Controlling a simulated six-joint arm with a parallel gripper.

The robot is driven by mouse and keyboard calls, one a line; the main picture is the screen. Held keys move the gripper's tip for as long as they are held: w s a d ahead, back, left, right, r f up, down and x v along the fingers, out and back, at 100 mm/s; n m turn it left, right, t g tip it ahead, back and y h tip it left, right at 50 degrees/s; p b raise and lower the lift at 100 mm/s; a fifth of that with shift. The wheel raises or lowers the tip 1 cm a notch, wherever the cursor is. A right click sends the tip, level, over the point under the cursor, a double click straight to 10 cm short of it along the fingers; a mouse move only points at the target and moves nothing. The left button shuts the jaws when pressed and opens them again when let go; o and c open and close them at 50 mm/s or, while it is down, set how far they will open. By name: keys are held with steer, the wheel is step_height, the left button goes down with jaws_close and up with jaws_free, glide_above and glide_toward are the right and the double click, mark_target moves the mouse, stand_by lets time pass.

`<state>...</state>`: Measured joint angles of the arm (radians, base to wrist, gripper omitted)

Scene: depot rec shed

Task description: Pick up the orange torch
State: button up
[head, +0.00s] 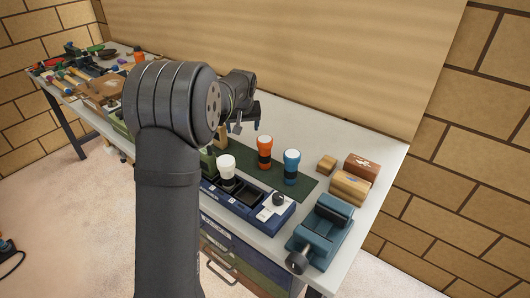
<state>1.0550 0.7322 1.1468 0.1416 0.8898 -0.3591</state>
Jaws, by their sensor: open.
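The orange torch (264,146) stands upright on a dark green mat (304,189) on the workbench, with a black band around its middle. A blue torch (291,160) stands upright to its right on the same mat. A white torch (227,165) stands to its left in front, at a blue holder (262,208). My gripper (247,127) is open, above and slightly left of the orange torch in the picture and apart from it. My arm hides part of the bench and the gripper's near side, so its exact distance from the torch is hard to tell.
Small wooden boxes (350,187) and a teal vise (322,230) are at the bench's right end. Hand tools and other items (80,62) crowd the far left end. A plywood panel (300,50) rises behind the bench. The white bench top (330,137) is bare behind the mat.

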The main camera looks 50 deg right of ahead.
steer(key=m+g, duration=0.1)
steer(key=m, duration=0.2)
glide_toward(264, 141)
steer(key=shift+h, duration=0.4)
steer(key=x, duration=0.9)
steer(key=shift+a+f, duration=0.25)
steer(key=shift+a+x, duration=0.15)
steer(key=shift+x, duration=1.15)
steer(key=shift+a+x, duration=0.1)
steer(key=shift+x, duration=1.25)
steer(key=shift+s+f, duration=0.1)
steer(key=shift+s, duration=0.1)
steer(key=c, duration=1.2)
